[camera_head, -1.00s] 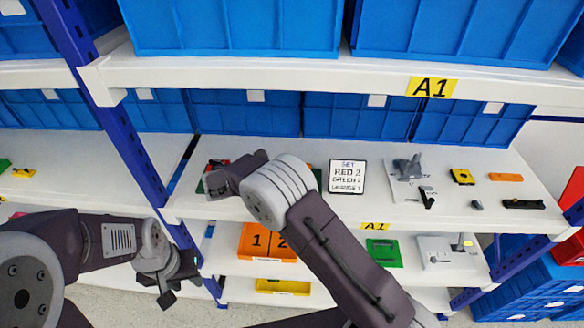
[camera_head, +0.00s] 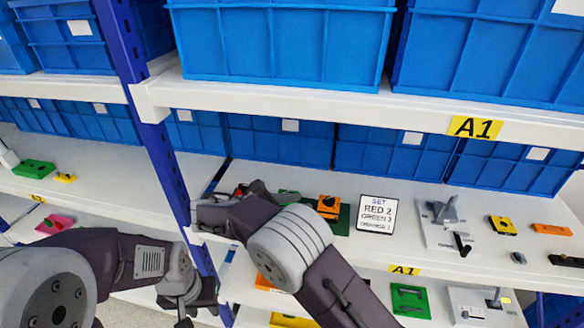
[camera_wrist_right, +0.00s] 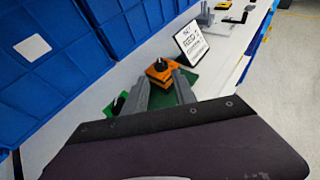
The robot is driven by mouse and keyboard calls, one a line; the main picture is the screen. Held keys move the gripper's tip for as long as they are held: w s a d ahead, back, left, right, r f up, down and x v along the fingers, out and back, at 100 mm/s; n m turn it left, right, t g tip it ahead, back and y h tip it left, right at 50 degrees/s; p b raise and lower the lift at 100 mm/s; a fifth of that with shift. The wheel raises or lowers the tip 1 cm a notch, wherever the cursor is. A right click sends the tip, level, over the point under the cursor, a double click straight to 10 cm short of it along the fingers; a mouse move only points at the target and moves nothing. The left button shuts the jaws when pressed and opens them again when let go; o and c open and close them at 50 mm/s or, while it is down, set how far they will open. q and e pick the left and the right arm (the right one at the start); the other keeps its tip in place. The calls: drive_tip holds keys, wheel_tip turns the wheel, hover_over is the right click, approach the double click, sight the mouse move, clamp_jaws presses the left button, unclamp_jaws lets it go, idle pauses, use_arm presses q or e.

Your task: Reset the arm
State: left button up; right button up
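An orange rotary switch with a dark knob (camera_head: 328,207) sits on a green plate on the middle shelf; it also shows in the right wrist view (camera_wrist_right: 161,70). A green switch (camera_head: 287,196) is beside it, and a red piece is mostly hidden behind my right gripper (camera_head: 222,205). That gripper is raised in front of the shelf. In the right wrist view (camera_wrist_right: 163,90) its two fingers are apart and empty, with the orange switch beyond them. My left gripper (camera_head: 186,304) hangs low by the blue post, away from the switches; its finger gap is unclear.
A grey fixture (camera_head: 446,222) and small parts are farther right. A blue post (camera_head: 165,170) stands left. Blue bins (camera_head: 275,45) fill the shelf above.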

drive_tip(key=w+d+r+m+g, duration=0.1)
drive_tip(key=d+r+m+g, duration=0.2)
drive_tip(key=d, duration=0.5)
drive_tip(key=s+d+m+g+y, duration=0.1)
drive_tip(key=s+d+m, duration=0.15)
drive_tip(key=d, duration=0.35)
drive_tip(key=s+d+m+g, duration=0.1)
drive_tip(key=s+d+g, duration=0.1)
drive_tip(key=s+d, duration=0.3)
drive_tip(key=s+d+f+m+g+y, duration=0.2)
drive_tip(key=s+f+m+y, duration=0.5)
drive_tip(key=s, duration=0.4)
drive_tip(key=s+a+f+m+t+y, duration=0.2)
drive_tip(key=s+a+f+m+y, duration=0.1)
drive_tip(key=a+f+m, duration=0.4)
drive_tip(key=a+m+y, duration=0.1)
drive_tip(key=m, duration=0.2)
drive_tip(key=shift+s+a+f+m+t, duration=0.2)
drive_tip(key=shift+s+a+m+t, duration=0.1)
drive_tip(key=shift+s+m, duration=0.05)
drive_tip(key=shift+a, duration=0.1)
